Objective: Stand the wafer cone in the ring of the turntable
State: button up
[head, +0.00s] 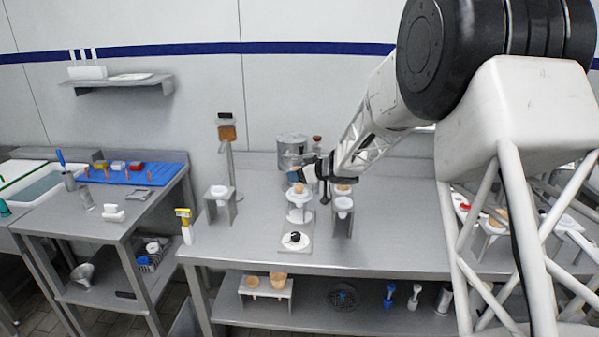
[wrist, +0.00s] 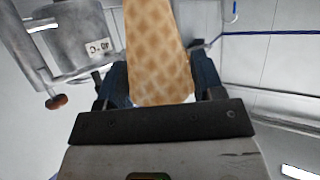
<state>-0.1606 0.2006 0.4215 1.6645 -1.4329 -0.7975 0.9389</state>
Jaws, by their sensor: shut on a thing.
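My gripper (head: 308,174) is shut on the wafer cone, above the middle of the steel counter. In the wrist view the tan, waffle-patterned cone (wrist: 158,50) fills the space between the two dark blue fingers (wrist: 160,88). In the head view a small tan part of the cone (head: 299,187) shows just below the fingers. It is at the white ring of the turntable (head: 299,199), which has a pale base with a black knob (head: 295,237). I cannot tell whether the cone is inside the ring or just above it.
A stand with a white cup and a tan top (head: 343,204) is close on the right. Another stand (head: 220,198) is to the left. A metal canister (head: 291,147) is behind and shows in the wrist view (wrist: 72,35). A rack with cones (head: 265,291) is on the lower shelf.

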jog(key=shift+f, duration=2.2)
jog(key=o, duration=0.7)
jog(key=shift+o, duration=0.2)
jog(key=shift+r, duration=0.15)
jog(key=shift+r, duration=1.45)
send_near(299, 184)
jog(key=s+a, duration=0.3)
jog(key=s, duration=0.5)
jog(key=shift+s, duration=0.2)
jog(key=shift+a, duration=0.1)
